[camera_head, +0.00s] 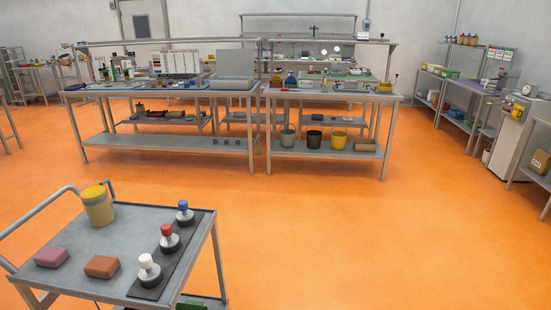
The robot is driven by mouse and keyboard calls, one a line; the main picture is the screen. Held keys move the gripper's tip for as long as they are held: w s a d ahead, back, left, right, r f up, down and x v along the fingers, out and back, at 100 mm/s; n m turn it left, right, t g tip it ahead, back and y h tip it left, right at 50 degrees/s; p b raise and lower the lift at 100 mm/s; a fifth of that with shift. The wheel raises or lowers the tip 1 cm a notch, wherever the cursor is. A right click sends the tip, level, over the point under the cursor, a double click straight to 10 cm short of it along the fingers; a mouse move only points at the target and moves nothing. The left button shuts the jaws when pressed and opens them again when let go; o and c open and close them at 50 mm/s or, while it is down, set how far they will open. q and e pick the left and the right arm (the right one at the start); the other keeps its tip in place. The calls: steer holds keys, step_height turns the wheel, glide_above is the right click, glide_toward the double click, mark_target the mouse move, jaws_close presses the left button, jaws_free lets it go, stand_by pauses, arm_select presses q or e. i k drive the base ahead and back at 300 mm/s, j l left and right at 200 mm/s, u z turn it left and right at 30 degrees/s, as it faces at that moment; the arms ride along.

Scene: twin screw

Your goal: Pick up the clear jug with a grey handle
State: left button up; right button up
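I cannot make out a clear jug with a grey handle in the head view. The objects on the far benches are too small to tell apart with certainty. Neither my left nor my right gripper is in view.
A grey cart (128,227) stands close at lower left. It bears a yellow canister (98,206), two blocks and several knobbed pieces. Crowded workbenches (330,94) stand farther back, with buckets (314,139) on a lower shelf. The orange floor (370,245) at centre and right is clear.

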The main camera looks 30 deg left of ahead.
mark_target(95, 201)
steer(key=i+l+u, duration=0.1)
steer(key=i+u, duration=0.15)
steer(key=i, duration=0.3)
steer(key=i+l+u, duration=0.2)
steer(key=i, duration=0.4)
steer(key=i+u, duration=0.2)
steer(key=u, duration=0.25)
steer(key=i+u, duration=0.15)
steer(key=u, duration=0.25)
steer(key=i+l+u, duration=0.15)
steer(key=u, duration=0.3)
steer(key=i+l+u, duration=0.15)
steer(key=u, duration=0.25)
steer(key=i+l+u, duration=0.1)
steer(key=l+u, duration=0.2)
steer(key=u, duration=0.15)
